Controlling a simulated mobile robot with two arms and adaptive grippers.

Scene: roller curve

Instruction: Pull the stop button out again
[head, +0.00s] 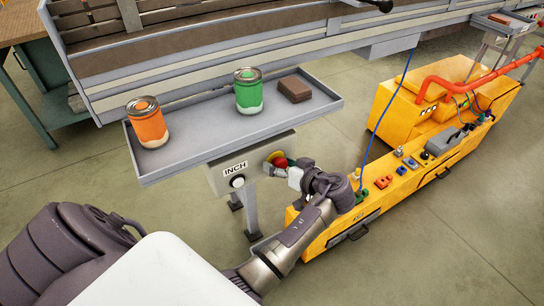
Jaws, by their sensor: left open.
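The red stop button (280,160) with its yellow surround sits on the front of a grey control box (218,183) under the tray. A label reading INCH and a white round button (237,182) are to its left on the same box. My left gripper (286,168) is open, its fingers at the stop button and partly covering it. I cannot tell whether the fingers touch the button. How far the button stands out from the box is hard to see. My right gripper is not in view.
A grey tray (190,150) above the box holds an orange can (148,123), a green can (248,92) and a brown block (294,89). A yellow machine cart (405,105) with a red pipe (485,83) and a tool-strewn top stands at the right. Open floor lies in front.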

